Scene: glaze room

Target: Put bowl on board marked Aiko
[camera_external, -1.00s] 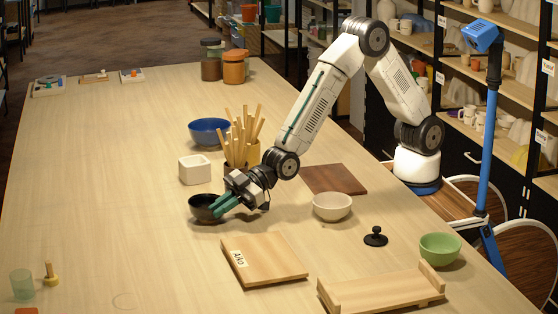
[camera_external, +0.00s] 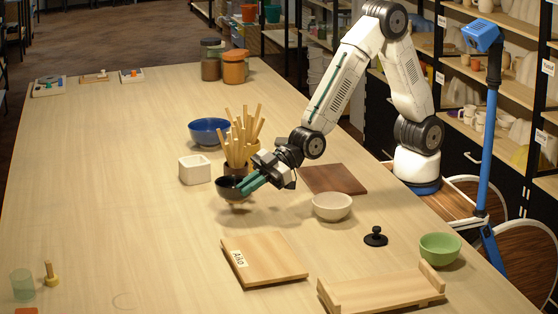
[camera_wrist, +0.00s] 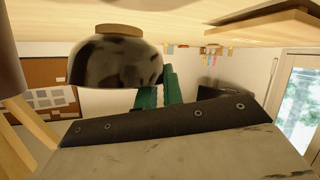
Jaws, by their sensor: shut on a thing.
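A dark bowl (camera_external: 229,188) is held by its rim in my gripper (camera_external: 250,184), a little above the table, with its shadow below it. In the wrist view the dark mottled bowl (camera_wrist: 117,62) is beside the green fingers (camera_wrist: 158,90), which are shut on its edge. The light wooden board marked Aiko (camera_external: 272,262) lies flat and empty on the table, in front of and to the right of the gripper. Its white label is at the left edge.
A pot of wooden sticks (camera_external: 240,145) stands close behind the gripper. A white square dish (camera_external: 194,170), blue bowl (camera_external: 208,131), cream bowl (camera_external: 332,207), dark board (camera_external: 333,179), black knob (camera_external: 375,237), green bowl (camera_external: 440,248) and wooden tray (camera_external: 380,294) are around. The left middle is clear.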

